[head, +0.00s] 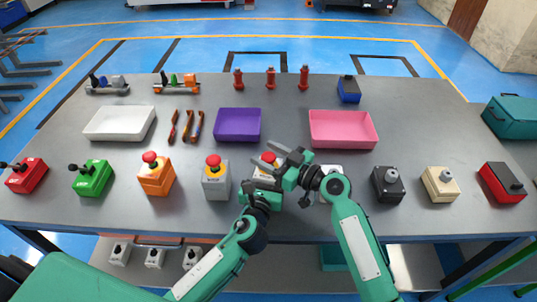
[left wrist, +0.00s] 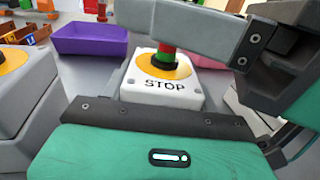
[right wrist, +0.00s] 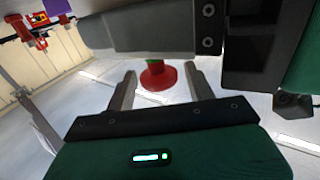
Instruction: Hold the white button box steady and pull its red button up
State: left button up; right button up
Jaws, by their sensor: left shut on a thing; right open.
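The white button box (left wrist: 160,90) stands on the table, with a yellow disc and the word STOP on its top. My left gripper (head: 263,183) is shut on the box, one finger at each side; it shows from the front in the left wrist view. The red button (right wrist: 158,76), above a green collar, also shows in the head view (head: 268,158). My right gripper (head: 276,157) is open at button height. In the right wrist view, which is upside down, its fingers stand on either side of the button with gaps. A grey gripper part hides the box there.
A grey button box (head: 216,180) and an orange one (head: 156,177) stand to the left. A black box (head: 388,185) stands to the right. Purple (head: 238,125) and pink (head: 343,129) trays lie behind. My two arms are close together over the white box.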

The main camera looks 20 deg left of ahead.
jog(key=v, duration=1.2)
pick_arm(q)
jog(key=o, duration=1.2)
jog(key=shift+s, duration=0.1)
